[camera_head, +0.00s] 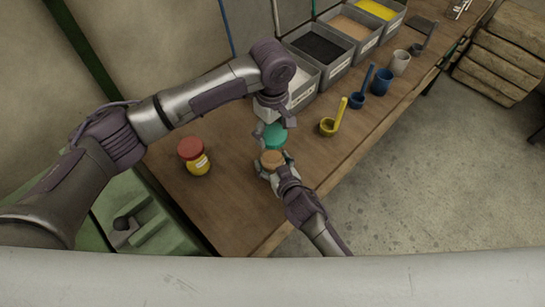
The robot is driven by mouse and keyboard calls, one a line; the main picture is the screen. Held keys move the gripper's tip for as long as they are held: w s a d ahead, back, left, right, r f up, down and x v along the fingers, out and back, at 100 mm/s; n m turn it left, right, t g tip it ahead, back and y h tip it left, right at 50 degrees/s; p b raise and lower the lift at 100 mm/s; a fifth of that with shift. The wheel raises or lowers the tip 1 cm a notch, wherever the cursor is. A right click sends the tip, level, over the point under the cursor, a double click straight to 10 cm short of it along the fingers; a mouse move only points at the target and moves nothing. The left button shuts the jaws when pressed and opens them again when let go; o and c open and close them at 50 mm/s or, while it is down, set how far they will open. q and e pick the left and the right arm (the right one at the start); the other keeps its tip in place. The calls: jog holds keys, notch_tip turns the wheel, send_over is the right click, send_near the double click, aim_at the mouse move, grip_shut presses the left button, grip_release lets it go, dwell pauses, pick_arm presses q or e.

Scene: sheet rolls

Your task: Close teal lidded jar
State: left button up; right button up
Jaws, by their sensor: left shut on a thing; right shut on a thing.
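The teal lid (275,137) is in my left gripper (270,128), which reaches down over the table and is shut on it. Just below it in the picture is the jar (271,159), whose round top shows tan or orange. My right gripper (273,167) comes from the lower right and is shut around the jar. The lid appears close to the jar's top and a little behind it; I cannot tell whether they touch. The jar's lower body is mostly hidden by my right gripper.
A red-lidded yellow jar (195,157) stands to the left on the wooden table (230,205). A yellow scoop (328,126), a blue scoop (357,100), a blue cup (382,81) and a pale cup (400,62) stand to the right. Grey bins (334,66) line the back.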

aim_at(272, 151)
pick_arm(q)
jog(key=shift+f, duration=2.4)
jog(key=shift+f, duration=0.1)
jog(key=shift+f, duration=0.8)
jog(key=shift+f, duration=0.55)
